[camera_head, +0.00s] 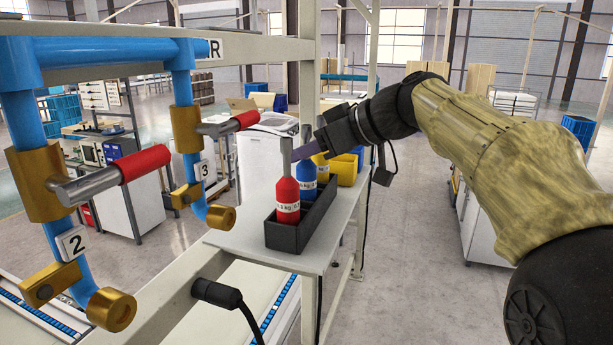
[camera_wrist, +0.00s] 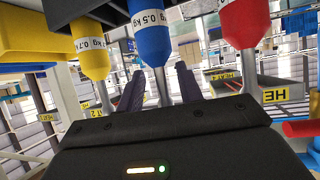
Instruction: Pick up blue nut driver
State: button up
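The blue nut driver (camera_head: 307,172) stands upright in a black tray (camera_head: 282,236), between the red nut driver (camera_head: 287,196) and the yellow nut driver (camera_head: 322,168). Its upper part is partly hidden by my gripper in the head view. In the wrist view, the blue driver (camera_wrist: 151,35) hangs upside down in the picture, with a 0.5 kg label and a metal shaft. My gripper (camera_wrist: 162,78) is open, with one dark finger on each side of that shaft and visible gaps. The red driver (camera_wrist: 246,25) and yellow driver (camera_wrist: 90,45) flank it.
The tray stands on a white table (camera_head: 237,242). Yellow bins (camera_head: 347,168) are behind it. A blue frame (camera_head: 110,50) with red-handled bars (camera_head: 145,163) fills the left. A black cable-ended part (camera_head: 216,293) is in front. Open floor lies to the right.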

jog(key=shift+w+a+f, duration=0.1)
jog(key=shift+a+f, duration=0.05)
jog(key=shift+a, duration=0.15)
grip_shut()
dwell(1.5)
